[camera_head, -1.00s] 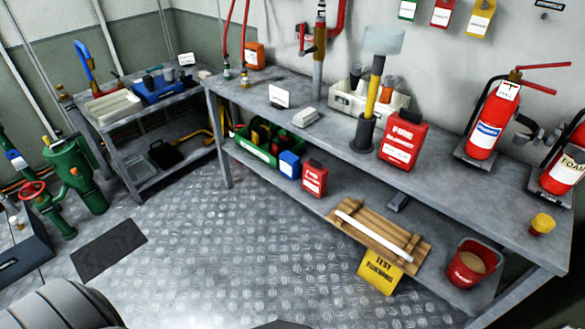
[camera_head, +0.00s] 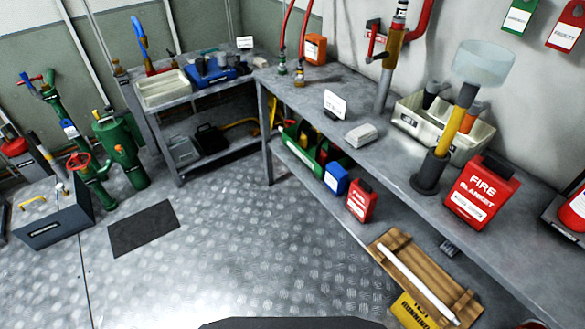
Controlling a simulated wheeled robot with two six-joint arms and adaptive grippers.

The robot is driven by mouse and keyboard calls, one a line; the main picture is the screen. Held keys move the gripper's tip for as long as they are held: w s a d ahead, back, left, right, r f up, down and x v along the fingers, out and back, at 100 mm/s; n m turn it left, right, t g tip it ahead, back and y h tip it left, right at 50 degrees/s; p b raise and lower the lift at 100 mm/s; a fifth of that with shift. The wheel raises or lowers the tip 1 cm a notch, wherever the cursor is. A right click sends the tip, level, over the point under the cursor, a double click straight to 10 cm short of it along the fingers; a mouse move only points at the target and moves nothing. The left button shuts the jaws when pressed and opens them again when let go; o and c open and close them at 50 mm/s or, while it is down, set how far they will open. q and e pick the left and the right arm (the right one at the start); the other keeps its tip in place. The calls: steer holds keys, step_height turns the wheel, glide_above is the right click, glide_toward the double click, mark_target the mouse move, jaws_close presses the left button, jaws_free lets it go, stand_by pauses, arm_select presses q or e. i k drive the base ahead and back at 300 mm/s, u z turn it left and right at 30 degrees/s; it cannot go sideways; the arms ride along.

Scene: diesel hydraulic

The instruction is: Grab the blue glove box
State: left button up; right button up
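A small blue box (camera_head: 336,179) stands on the lower shelf of the long grey bench, near its front edge. It is just right of a green tray (camera_head: 318,172) and just left of a small red container (camera_head: 361,202). Its label is too small to read, so I cannot confirm that it is the glove box. A blue tray (camera_head: 211,75) with items in it sits on the left bench. Neither of my grippers shows.
The long bench (camera_head: 395,165) holds a red fire blanket box (camera_head: 482,192) and a white bin (camera_head: 410,113). A wooden pallet (camera_head: 428,278) lies on the lower shelf at right. Green valves (camera_head: 125,150) and a grey box (camera_head: 55,215) stand left.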

mark_target(335, 178)
steer(key=u, duration=0.25)
steer(key=i, duration=1)
steer(key=z, duration=0.85)
steer(key=i, duration=0.6)
steer(key=z, duration=0.55)
